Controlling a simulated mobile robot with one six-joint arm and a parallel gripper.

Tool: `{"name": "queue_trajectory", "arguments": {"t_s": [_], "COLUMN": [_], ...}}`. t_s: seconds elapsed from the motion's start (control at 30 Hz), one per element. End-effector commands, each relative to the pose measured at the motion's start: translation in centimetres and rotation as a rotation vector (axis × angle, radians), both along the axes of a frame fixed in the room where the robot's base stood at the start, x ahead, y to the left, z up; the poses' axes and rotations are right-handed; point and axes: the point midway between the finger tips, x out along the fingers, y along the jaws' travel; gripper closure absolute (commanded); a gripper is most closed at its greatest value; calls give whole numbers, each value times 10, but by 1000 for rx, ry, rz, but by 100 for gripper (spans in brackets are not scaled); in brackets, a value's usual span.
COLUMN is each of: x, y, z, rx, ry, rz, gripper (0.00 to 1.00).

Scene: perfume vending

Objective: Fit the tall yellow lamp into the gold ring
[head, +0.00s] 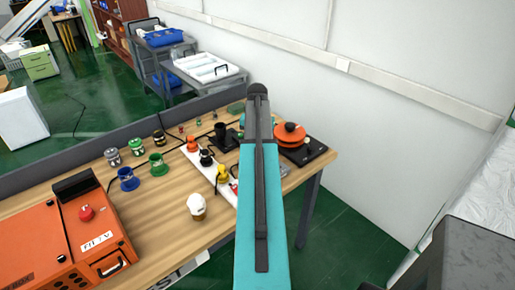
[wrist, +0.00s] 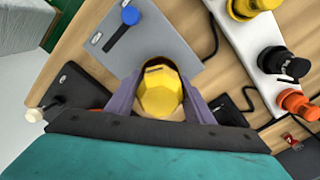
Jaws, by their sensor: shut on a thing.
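My gripper (wrist: 160,98) shows in the wrist view, its two purple-grey fingers on either side of a yellow faceted piece (wrist: 158,94), which I take to be the tall yellow lamp. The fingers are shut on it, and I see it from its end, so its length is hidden. A dark brownish edge shows just behind it; I cannot tell whether this is part of the lamp or a ring. I cannot make out the gold ring for certain. In the head view my teal arm hides the gripper and the held piece.
A grey plate with a blue knob (wrist: 130,16) lies behind the held piece. A white strip (wrist: 262,62) carries yellow, black and orange pieces.

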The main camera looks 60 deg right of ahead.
Motion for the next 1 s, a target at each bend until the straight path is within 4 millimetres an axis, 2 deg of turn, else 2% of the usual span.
{"name": "queue_trajectory", "arguments": {"t_s": [0.07,0.1,0.2,0.23,0.67,1.0], "x": [0,0,0,0,0,0], "y": [0,0,0,0,0,0], "z": [0,0,0,0,4,35], "rx": [0,0,0,0,0,-1], "ry": [0,0,0,0,0,0], "rz": [0,0,0,0,0,0], "gripper": [78,49,32,31,31,31]}}
